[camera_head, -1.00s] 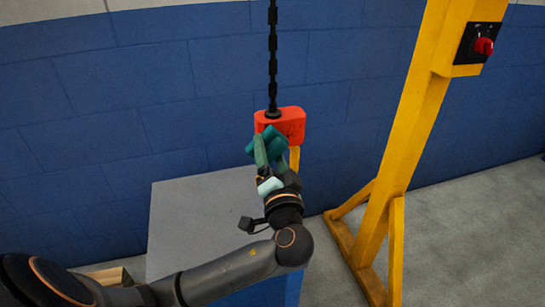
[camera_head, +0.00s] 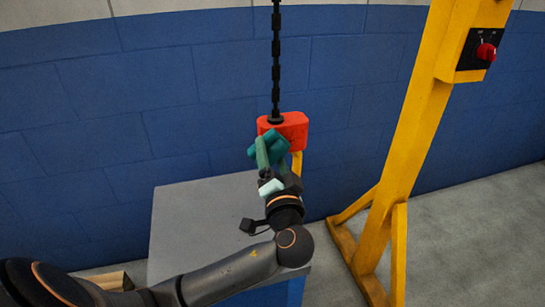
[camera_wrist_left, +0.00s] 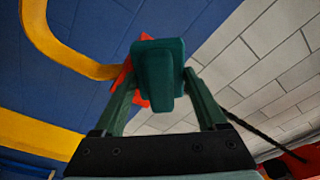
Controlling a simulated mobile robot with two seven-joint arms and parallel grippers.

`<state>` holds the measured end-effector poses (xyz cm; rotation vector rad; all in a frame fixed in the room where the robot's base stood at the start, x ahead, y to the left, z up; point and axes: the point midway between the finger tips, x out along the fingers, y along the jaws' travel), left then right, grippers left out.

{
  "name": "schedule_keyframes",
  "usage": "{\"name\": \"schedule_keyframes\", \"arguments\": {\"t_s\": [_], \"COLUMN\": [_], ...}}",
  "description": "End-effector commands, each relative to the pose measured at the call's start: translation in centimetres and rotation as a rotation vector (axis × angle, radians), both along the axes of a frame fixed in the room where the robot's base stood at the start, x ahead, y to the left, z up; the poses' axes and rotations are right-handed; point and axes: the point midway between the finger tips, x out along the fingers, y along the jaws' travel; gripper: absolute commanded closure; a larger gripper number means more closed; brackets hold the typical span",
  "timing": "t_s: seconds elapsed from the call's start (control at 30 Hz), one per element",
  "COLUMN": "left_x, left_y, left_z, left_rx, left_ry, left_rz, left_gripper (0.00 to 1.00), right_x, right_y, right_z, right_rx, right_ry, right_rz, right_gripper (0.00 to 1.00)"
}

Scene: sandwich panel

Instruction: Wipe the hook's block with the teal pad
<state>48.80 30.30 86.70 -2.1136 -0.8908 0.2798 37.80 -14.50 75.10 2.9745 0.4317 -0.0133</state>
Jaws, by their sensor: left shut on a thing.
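The hook's block (camera_head: 293,123) is red and hangs on a black chain (camera_head: 276,60) in the upper middle of the head view. Its yellow hook (camera_head: 296,165) shows below it, partly hidden by my gripper. My left gripper (camera_head: 265,150) is shut on the teal pad (camera_head: 269,146) and holds it up at the block's lower left face. In the left wrist view the pad (camera_wrist_left: 160,68) sits between the two green fingers, with part of the red block (camera_wrist_left: 122,75) behind it. I cannot tell whether pad and block touch. My right gripper is not in view.
A grey-topped cabinet (camera_head: 185,225) stands below my left arm. A yellow post (camera_head: 411,150) with a red knob switch (camera_head: 486,51) stands to the right on splayed feet. A blue wall (camera_head: 180,90) is behind. Grey floor is open at the far right.

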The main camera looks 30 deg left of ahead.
Motion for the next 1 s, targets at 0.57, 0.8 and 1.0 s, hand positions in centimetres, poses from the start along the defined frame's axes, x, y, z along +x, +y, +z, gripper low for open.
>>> {"name": "schedule_keyframes", "arguments": {"t_s": [0.57,0.8,1.0], "left_x": [0.7,1.8,2.8], "left_y": [0.8,-0.3,-1.3], "left_z": [0.1,-0.1,0.0], "left_rx": [0.0,-0.003,-0.001], "left_ry": [-0.002,-0.002,-0.001], "left_rz": [0.0,0.0,0.0], "left_gripper": [0.7,0.7,0.7], "right_x": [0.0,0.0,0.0], "right_y": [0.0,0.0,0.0], "right_z": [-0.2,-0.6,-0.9], "right_rx": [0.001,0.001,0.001], "right_ry": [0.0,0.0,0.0], "right_rz": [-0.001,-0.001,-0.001], "right_gripper": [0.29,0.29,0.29]}}
